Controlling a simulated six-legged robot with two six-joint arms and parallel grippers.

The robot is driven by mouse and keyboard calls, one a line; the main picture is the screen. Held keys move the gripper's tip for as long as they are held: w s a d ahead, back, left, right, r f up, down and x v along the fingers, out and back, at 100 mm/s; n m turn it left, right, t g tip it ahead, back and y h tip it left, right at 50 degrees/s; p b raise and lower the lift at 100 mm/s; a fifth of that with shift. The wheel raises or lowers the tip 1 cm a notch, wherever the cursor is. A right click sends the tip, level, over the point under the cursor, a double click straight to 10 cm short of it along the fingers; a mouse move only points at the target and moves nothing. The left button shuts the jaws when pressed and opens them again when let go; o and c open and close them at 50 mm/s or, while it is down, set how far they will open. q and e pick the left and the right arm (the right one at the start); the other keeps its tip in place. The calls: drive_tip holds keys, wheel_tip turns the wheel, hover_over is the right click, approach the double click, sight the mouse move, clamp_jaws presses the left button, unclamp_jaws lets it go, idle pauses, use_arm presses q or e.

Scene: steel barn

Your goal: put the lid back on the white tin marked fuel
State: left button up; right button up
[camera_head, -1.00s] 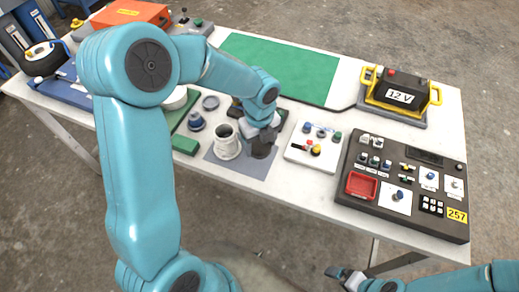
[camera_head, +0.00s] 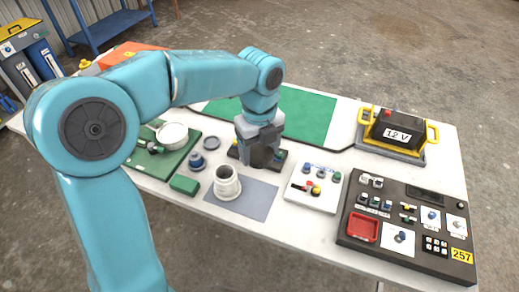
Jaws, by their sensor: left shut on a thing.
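The white tin (camera_head: 227,185) stands upright and open on the grey mat (camera_head: 252,200). Its dark inside shows at the top, and I cannot read its marking. My left gripper (camera_head: 262,160) is just behind and to the right of the tin, over a dark tray (camera_head: 282,157). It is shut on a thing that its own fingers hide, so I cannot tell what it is. A flat grey disc (camera_head: 211,143) lies on the table behind the tin. I cannot tell whether it is a lid. My right gripper is out of view.
A blue-topped pot (camera_head: 197,162) and a green block (camera_head: 184,185) stand left of the tin. A white switch plate (camera_head: 313,188) and a dark control panel (camera_head: 409,225) lie to the right. The 12 V battery (camera_head: 398,128) stands behind them. The green mat (camera_head: 305,118) is mostly clear.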

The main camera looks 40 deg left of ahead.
use_arm(q)
drive_tip(key=shift+w+d+f+n, duration=0.1)
drive_tip(key=shift+d+f+n, duration=0.2)
drive_tip(key=shift+n, duration=0.4)
drive_tip(key=w+d+f+n, duration=0.1)
drive_tip(key=d+f+n, duration=0.2)
drive_tip(key=n, duration=0.7)
drive_tip(key=w+d+f+n, duration=0.2)
drive_tip(key=d+f+n, duration=0.2)
drive_tip(key=n, duration=0.7)
drive_tip(key=shift+f+n, duration=0.3)
drive_tip(key=shift+f, duration=1.05)
